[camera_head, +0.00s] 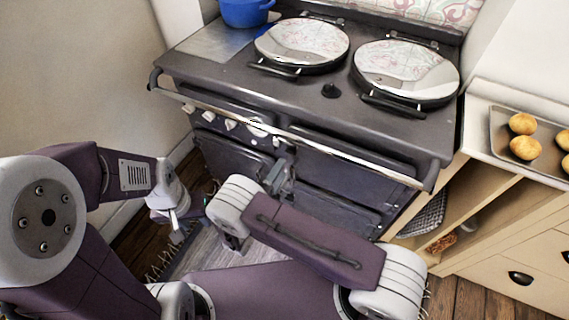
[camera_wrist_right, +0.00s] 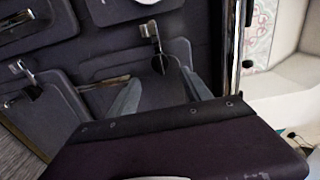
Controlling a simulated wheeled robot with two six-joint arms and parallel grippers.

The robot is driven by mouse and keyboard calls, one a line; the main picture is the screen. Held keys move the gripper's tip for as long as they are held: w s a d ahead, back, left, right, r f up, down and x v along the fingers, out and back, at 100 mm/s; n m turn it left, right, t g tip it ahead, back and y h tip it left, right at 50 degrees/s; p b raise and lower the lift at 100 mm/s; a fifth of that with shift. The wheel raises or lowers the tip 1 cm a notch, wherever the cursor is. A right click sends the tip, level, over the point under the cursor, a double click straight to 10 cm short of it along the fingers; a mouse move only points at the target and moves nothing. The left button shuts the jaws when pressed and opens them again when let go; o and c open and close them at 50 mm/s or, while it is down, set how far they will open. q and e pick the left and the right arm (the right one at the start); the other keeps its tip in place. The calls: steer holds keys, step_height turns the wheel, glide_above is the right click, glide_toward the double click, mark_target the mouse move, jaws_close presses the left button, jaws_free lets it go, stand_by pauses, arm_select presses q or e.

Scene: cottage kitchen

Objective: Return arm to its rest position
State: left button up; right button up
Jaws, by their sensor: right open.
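My right arm comes in from the bottom of the head view and bends back to the left. Its purple forearm (camera_head: 315,245) lies in front of the stove. My right gripper (camera_head: 283,172) is close to the dark stove doors. In the right wrist view its two grey fingers (camera_wrist_right: 160,95) are spread with nothing seen between them. My left arm is folded at the left, and its gripper (camera_head: 173,216) hangs low over the floor, left of the right arm. Its fingers are too small to tell apart.
The dark stove (camera_head: 300,100) has two round lids (camera_head: 302,42) and a front rail (camera_head: 320,150). A blue pot (camera_head: 245,12) stands at its back left. A tray (camera_head: 503,150) with several round buns is on the right counter. A rug (camera_head: 235,258) lies below.

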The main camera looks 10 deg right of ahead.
steer(key=shift+d, duration=0.1)
stand_by(0.4)
steer(key=s+d+r+m+g+h, duration=0.1)
steer(key=s+d+m+g+h, duration=0.15)
steer(key=d+m+g, duration=0.35)
steer(key=s+d+r+m+g+h, duration=0.1)
steer(key=s+d+r+m+g, duration=0.2)
steer(key=d+m, duration=0.35)
steer(key=s+d+m+g+y, duration=0.3)
steer(key=s+m+g+y, duration=0.65)
steer(key=m, duration=0.95)
steer(key=a+r+m+t+y+p, duration=0.1)
steer(key=r+m+t+y+p, duration=0.1)
steer(key=r+m+p, duration=0.4)
steer(key=s+a+r+m+t+y+p, duration=0.1)
steer(key=a+r+m+t+y+p, duration=0.1)
steer(key=r+m+p, duration=0.4)
step_height(320, 180, up, 4)
steer(key=m, duration=0.4)
steer(key=shift+s+a+r+t+p, duration=0.15)
steer(key=shift+s+r+t+p, duration=0.15)
steer(key=shift+t+p, duration=0.1)
